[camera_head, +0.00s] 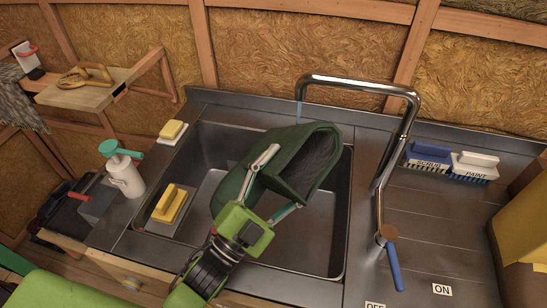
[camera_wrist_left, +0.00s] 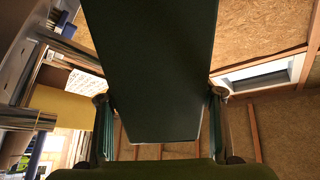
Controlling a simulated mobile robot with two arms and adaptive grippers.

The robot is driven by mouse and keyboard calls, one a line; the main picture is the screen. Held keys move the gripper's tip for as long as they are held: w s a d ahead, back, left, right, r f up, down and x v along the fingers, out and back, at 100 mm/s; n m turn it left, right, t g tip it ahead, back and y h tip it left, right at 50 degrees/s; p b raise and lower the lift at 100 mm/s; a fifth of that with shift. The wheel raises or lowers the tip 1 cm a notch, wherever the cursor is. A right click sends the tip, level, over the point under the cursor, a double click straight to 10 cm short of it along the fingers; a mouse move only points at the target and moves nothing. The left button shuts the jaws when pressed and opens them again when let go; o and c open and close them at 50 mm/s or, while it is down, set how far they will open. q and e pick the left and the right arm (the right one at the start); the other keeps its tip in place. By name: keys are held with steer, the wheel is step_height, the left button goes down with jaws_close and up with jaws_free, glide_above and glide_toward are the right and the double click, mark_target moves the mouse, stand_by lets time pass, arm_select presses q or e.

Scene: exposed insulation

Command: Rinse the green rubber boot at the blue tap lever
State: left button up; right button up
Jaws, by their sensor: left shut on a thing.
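The dark green rubber boot (camera_head: 238,172) is tilted over the sink (camera_head: 346,215), its wide dark opening facing right. My left gripper (camera_head: 287,177) is shut on the boot, one finger on each side. In the left wrist view, the boot (camera_wrist_left: 150,70) fills the middle between the fingers. The chrome tap (camera_head: 408,125) arches over the back of the sink. Its spout end is just behind the boot, with a thin pale strip like water below it. The blue tap lever (camera_head: 393,262) points frontward, between the ON label (camera_head: 441,289) and the partly cut-off OFF label (camera_head: 375,305). My right gripper is out of view.
A yellow sponge (camera_head: 172,130) and a yellow-handled block (camera_head: 167,203) sit at the sink's left side. The right counter's middle is clear.

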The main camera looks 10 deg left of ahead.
mark_target(283, 190)
arm_select(q)
steer(key=shift+h, duration=0.3)
steer(key=shift+s+r, duration=0.15)
steer(key=shift+s, duration=2.75)
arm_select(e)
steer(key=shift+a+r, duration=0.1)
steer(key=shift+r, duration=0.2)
arm_select(q)
steer(key=shift+r+p, duration=0.1)
steer(key=shift+p, duration=0.25)
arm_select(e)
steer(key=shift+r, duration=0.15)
